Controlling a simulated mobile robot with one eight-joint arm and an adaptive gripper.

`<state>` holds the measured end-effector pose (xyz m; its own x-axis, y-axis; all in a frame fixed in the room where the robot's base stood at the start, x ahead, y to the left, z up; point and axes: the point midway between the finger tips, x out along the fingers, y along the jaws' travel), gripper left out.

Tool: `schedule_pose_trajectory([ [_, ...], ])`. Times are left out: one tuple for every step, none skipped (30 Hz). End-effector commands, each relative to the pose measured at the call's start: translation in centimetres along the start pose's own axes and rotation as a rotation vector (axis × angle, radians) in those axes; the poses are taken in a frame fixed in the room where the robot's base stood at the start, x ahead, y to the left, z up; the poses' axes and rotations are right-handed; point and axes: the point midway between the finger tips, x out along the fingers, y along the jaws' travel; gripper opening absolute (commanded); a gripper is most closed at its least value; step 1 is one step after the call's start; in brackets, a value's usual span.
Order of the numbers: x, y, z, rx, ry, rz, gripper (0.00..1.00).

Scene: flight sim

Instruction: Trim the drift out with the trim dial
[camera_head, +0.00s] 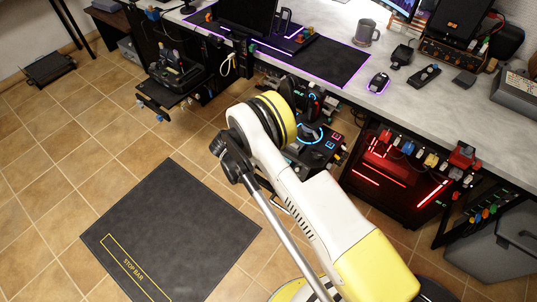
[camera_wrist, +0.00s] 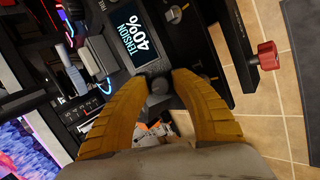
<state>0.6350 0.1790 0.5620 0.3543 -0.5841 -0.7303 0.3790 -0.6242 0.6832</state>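In the wrist view, my gripper (camera_wrist: 162,78) has its two orange fingers spread, with the tips over a dark panel. A small dark grey round knob (camera_wrist: 160,86) shows between the fingertips. I cannot tell whether either finger touches it, or whether it is the trim dial. Just beyond it, a small display (camera_wrist: 136,42) reads "TENSION 40%". In the head view, my arm reaches to a control console (camera_head: 318,140) with glowing blue rings at the desk's front. My gripper is hidden there behind the arm.
A grey desk (camera_head: 340,70) runs along the back, with a mug (camera_head: 367,33) and mouse on it. A red-lit case (camera_head: 385,175) stands under it. A red knob (camera_wrist: 268,56) juts out at right in the wrist view. A dark mat (camera_head: 170,235) lies on open tiled floor.

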Motion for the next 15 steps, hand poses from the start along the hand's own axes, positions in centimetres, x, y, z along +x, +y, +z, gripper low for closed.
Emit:
schedule_pose_trajectory([
  [-0.03, 0.01, 0.0, 0.0, 0.0, 0.0, 0.3],
  [-0.03, 0.01, -0.01, 0.0, 0.0, 0.0, 0.3],
  [-0.04, 0.01, -0.01, 0.0, 0.0, 0.0, 0.2],
  [-0.04, 0.0, -0.01, 0.0, 0.0, 0.0, 0.11],
  [-0.04, 0.0, -0.01, 0.0, 0.0, 0.0, 0.01],
  [-0.05, 0.0, -0.01, 0.0, 0.0, 0.0, 0.0],
  [-0.05, 0.0, -0.01, 0.0, 0.0, 0.0, 0.0],
  [-0.05, 0.0, -0.01, 0.0, 0.0, 0.0, 0.0],
  [-0.05, 0.0, -0.01, 0.0, 0.0, 0.0, 0.0],
  [-0.05, 0.0, -0.01, 0.001, 0.0, 0.0, 0.0],
  [-0.05, 0.0, -0.01, 0.002, 0.0, -0.001, 0.0],
  [-0.05, 0.01, -0.01, 0.004, 0.0, -0.001, 0.0],
  [-0.05, 0.01, -0.01, 0.007, 0.0, -0.002, 0.0],
  [-0.05, 0.01, -0.01, 0.012, 0.0, -0.003, 0.0],
  [-0.05, 0.01, -0.01, 0.02, 0.0, -0.006, 0.0],
])
